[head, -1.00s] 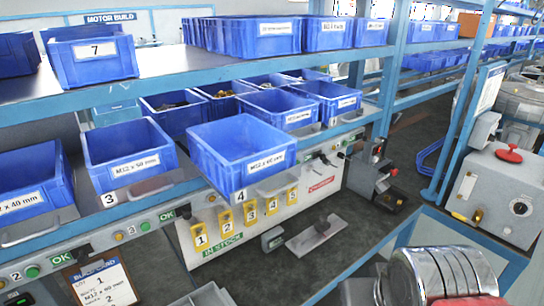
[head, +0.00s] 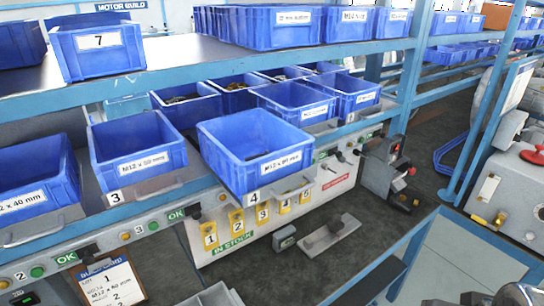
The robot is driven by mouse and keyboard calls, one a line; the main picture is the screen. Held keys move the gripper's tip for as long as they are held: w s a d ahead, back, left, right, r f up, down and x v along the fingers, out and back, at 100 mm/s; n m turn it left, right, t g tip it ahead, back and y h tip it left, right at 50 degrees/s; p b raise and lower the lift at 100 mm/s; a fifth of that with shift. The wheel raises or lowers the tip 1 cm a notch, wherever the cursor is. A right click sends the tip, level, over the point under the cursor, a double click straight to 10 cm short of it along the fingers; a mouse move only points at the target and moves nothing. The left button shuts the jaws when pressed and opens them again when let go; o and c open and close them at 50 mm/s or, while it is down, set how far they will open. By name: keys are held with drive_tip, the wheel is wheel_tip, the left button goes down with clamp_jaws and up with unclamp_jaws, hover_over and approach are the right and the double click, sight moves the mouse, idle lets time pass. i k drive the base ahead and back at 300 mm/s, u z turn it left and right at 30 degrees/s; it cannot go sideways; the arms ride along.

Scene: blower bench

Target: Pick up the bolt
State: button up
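I cannot make out a single bolt. A blue bin (head: 222,165) numbered 4, with an M12 label whose length is hard to read, sits pulled forward in the middle of the lower shelf. A small dark patch shows low inside it, too small to identify. The blue bin (head: 110,172) numbered 3 is to its left, and its contents are hidden. A card (head: 110,285) at lower left lists an M12 size and a 2. My gripper is not in view.
A blue shelf (head: 180,78) with more bins runs above. Numbered yellow tags (head: 237,221) hang under bin 4. A flat metal plate with a block (head: 330,237) lies on the dark surface below. A grey box with a red knob (head: 512,190) stands at right. Shiny metal parts at lower right are cut off.

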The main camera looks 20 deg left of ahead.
sight(267, 152)
drive_tip(key=z, duration=0.1)
drive_tip(key=k, duration=1.15)
drive_tip(key=u, duration=0.85)
drive_tip(key=i, duration=1)
drive_tip(key=u, duration=0.1)
